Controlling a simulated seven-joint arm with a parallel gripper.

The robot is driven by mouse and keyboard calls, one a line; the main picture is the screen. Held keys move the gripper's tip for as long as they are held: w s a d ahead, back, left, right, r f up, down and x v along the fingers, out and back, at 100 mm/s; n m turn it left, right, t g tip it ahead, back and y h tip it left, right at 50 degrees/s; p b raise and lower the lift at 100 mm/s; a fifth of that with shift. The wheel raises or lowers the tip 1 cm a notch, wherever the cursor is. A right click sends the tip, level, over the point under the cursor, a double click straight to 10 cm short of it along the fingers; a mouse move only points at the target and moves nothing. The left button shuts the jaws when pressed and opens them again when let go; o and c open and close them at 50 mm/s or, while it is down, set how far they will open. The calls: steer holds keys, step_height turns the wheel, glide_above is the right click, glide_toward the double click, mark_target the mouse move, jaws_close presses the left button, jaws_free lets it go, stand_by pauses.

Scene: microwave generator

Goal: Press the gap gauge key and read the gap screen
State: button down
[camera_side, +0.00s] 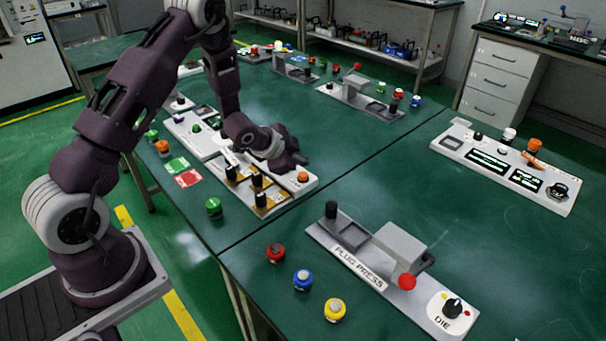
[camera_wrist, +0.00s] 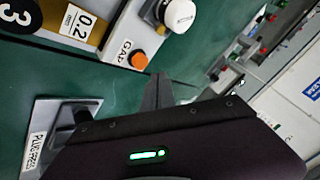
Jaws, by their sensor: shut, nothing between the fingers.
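An orange key (camera_wrist: 139,60) sits beside a GAP label (camera_wrist: 124,52) on a white panel in the wrist view. In the side view an orange key (camera_side: 303,177) shows at the right end of the white panel with several black knobs. My gripper (camera_side: 299,161) is shut and empty, close to that key and seemingly above the panel. In the wrist view my gripper's fingers (camera_wrist: 158,92) are just below and right of the key, with no contact visible. No screen labelled gap can be read; lit screens (camera_side: 487,162) show on the right-hand white panel.
A plug press (camera_side: 345,254) stands in front, with red, blue and yellow buttons (camera_side: 334,309) to its left. A white knob (camera_wrist: 180,15) and a 0.2 mm plate (camera_wrist: 77,22) are near the key. The green table between the panels is clear.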

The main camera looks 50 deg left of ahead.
mark_target(301, 176)
steer(key=shift+f, duration=0.6)
steer(key=shift+f, duration=0.1)
stand_by(1.6)
steer(key=shift+f, duration=0.3)
steer(key=shift+f, duration=0.55)
stand_by(0.5)
steer(key=shift+r, duration=0.95)
steer(key=shift+r, duration=2.55)
